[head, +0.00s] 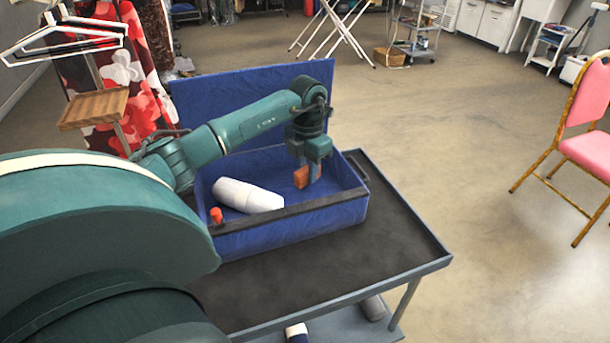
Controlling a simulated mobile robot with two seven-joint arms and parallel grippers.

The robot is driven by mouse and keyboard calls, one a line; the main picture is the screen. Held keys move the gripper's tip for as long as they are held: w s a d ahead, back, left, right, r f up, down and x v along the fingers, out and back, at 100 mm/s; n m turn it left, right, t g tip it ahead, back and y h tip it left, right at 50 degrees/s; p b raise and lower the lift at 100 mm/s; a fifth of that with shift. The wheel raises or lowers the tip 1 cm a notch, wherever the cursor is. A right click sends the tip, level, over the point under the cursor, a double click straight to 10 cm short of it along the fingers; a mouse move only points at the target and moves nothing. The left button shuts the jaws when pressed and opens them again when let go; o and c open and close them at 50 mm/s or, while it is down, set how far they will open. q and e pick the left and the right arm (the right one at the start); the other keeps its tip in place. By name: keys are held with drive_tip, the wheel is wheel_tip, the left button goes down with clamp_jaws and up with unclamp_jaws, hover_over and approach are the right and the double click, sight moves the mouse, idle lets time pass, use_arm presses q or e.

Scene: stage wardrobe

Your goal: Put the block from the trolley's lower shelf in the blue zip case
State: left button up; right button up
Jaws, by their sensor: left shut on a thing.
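The blue zip case (284,236) stands open on the top of the trolley (405,262), its lid (250,98) raised at the back. My left gripper (311,176) points down into the right part of the case. It is shut on an orange-brown block (301,177), which shows between and beside its fingers. I cannot tell whether the block touches the case floor. A white rounded cylinder (247,196) and a small orange-red thing (216,215) are in the left part of the case. My right gripper is not in view.
On the trolley's lower shelf, a white and dark blue thing (297,332) and a grey rounded thing (373,307) show partly. A pink chair (583,130) stands at the right. A clothes stand with hangers (65,40) is at the left. The floor between is clear.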

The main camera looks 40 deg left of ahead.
use_arm(q)
drive_tip(key=shift+f, duration=1.8)
drive_tip(key=shift+f, duration=0.1)
drive_tip(key=o, duration=0.7)
drive_tip(key=shift+c, duration=0.2)
drive_tip(key=o, duration=0.3)
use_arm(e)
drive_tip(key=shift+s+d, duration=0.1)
use_arm(q)
wheel_tip(320, 180, up, 12)
drive_tip(key=shift+r, duration=0.1)
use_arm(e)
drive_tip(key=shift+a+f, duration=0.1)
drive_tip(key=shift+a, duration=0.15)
use_arm(q)
drive_tip(key=shift+p, duration=0.3)
